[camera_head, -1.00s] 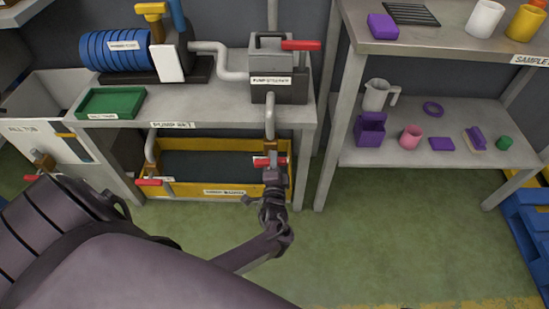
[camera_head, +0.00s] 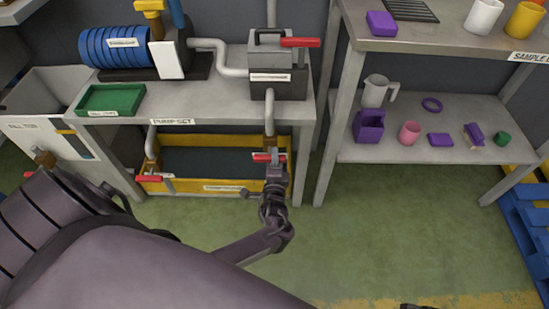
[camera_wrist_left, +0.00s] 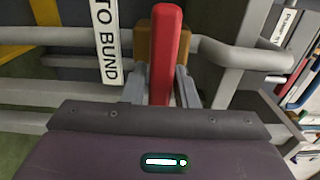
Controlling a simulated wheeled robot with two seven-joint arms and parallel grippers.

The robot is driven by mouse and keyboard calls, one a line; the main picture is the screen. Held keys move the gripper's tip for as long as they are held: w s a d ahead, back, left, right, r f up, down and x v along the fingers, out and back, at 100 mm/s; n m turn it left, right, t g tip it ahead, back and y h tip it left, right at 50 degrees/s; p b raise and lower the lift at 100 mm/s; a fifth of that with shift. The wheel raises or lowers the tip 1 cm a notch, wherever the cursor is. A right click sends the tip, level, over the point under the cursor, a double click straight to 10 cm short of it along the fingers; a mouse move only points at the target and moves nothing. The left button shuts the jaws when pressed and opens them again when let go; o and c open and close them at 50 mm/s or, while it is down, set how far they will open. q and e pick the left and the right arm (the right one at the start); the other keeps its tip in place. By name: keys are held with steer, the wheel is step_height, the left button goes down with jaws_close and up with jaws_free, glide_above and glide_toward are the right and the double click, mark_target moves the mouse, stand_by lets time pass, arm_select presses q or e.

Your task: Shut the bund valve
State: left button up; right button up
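A red valve handle (camera_head: 262,157) lies crosswise at the foot of the grey pipe under the bench, at the right end of the yellow bund. In the left wrist view the red handle (camera_wrist_left: 165,50) stands in front of a brass-coloured valve body (camera_wrist_left: 144,48), beside a white label reading "TO BUND" (camera_wrist_left: 107,40). My left gripper (camera_head: 277,163) is at this handle. In the left wrist view its two grey fingers (camera_wrist_left: 164,85) flank the handle closely; whether they press on it I cannot tell. My right gripper is not in view.
A second red handle (camera_head: 149,178) is at the bund's left end, and another (camera_head: 300,42) is on the pump box above. The bench top (camera_head: 205,103) overhangs the bund (camera_head: 190,186). A shelf unit (camera_head: 340,110) stands close on the right. The green floor (camera_head: 370,230) is clear.

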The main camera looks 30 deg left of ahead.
arm_select(q)
steer(key=shift+o, duration=1.4)
steer(key=shift+s, duration=0.1)
steer(key=p+v, duration=0.1)
steer(key=v, duration=0.6)
steer(key=shift+s+d, duration=0.25)
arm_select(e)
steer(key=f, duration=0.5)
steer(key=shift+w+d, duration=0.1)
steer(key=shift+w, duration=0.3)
